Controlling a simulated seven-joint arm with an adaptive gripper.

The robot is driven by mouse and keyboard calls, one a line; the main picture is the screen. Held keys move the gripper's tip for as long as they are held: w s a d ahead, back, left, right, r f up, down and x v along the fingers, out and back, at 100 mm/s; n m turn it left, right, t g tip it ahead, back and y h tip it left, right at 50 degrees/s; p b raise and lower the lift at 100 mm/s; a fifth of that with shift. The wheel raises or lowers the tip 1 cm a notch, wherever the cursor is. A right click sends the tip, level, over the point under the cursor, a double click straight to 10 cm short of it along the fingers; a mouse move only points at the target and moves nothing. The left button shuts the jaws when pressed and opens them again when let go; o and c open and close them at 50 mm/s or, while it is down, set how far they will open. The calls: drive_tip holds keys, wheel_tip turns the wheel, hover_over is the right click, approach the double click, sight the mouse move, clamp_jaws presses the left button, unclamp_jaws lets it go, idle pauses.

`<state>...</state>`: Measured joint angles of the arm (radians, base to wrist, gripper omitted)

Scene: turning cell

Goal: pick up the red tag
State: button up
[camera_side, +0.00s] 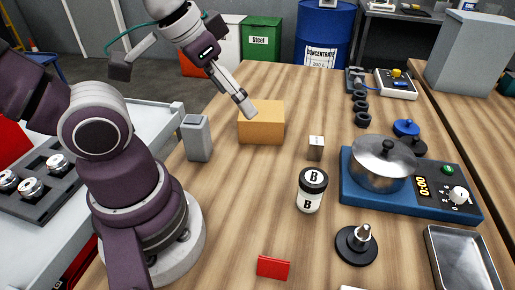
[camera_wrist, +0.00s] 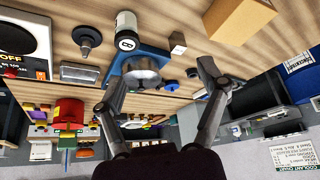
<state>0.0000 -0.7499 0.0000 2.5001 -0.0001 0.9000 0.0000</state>
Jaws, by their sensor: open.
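The red tag (camera_side: 273,267) lies on the wooden bench near the front edge of the side view, standing out as a small bright red block. I cannot make it out in the wrist view. My gripper (camera_side: 245,107) is up at the back left in the side view, in front of or over the tan box, far from the tag. In the wrist view my gripper (camera_wrist: 162,74) shows two spread fingers with nothing held between them.
A white jar marked B (camera_side: 312,190), a black spindle stand (camera_side: 357,245) and a small cube (camera_side: 316,148) stand near the bench middle. A pot (camera_side: 384,163) sits on a blue hotplate (camera_side: 415,198). The tan box (camera_side: 262,125) and grey holder (camera_side: 197,138) are further left.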

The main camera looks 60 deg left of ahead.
drive_tip(key=shift+o, duration=0.2)
drive_tip(key=n+g, duration=0.6)
drive_tip(key=n, duration=0.3)
hover_over(274, 259)
wheel_tip(274, 259, down, 9)
wheel_tip(274, 259, down, 10)
drive_tip(key=shift+r, duration=0.15)
drive_tip(key=shift+f, duration=0.5)
drive_tip(key=c, duration=0.8)
